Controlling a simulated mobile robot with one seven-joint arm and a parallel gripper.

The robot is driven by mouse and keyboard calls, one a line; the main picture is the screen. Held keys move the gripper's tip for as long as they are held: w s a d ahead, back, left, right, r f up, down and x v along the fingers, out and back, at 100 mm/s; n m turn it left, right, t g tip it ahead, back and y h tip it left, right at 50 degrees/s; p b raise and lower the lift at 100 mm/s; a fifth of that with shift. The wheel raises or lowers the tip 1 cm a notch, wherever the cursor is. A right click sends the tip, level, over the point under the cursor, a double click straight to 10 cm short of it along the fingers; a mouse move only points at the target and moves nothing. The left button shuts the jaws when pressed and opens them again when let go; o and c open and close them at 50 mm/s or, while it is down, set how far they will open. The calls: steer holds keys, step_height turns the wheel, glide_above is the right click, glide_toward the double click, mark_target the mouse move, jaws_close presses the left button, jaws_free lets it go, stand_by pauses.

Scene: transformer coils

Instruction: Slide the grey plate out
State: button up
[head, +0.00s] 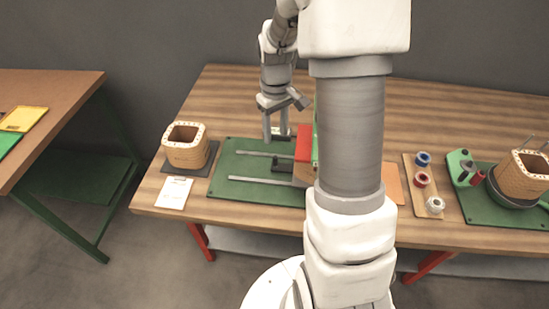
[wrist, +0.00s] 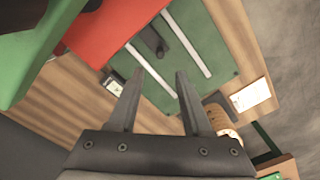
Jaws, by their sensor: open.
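A dark grey flat plate (head: 200,171) lies on the table at the left, under a tan coil (head: 186,148); I cannot tell whether it is the task's grey plate. A green board (head: 230,192) with two light grey rails (head: 262,181) and a dark block (head: 258,163) lies right of it; the board also shows in the wrist view (wrist: 222,62). A red block (head: 304,143) stands at the board's right part, partly hidden by my arm. My gripper (head: 275,138) is open and empty, pointing down near the board's back edge. Its fingers are apart in the wrist view (wrist: 160,76).
A white card (head: 173,193) lies at the table's front left. A small device (wrist: 113,86) sits by the board's edge. Spools (head: 422,180) and a second coil (head: 525,175) on green stand at the right. Another table (head: 60,90) is at the left. The back left tabletop is clear.

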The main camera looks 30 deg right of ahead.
mark_target(275, 156)
step_height(275, 156, down, 11)
steer(key=shift+f+b, duration=0.1)
steer(key=shift+b, duration=0.25)
jaws_close()
stand_by(1.3)
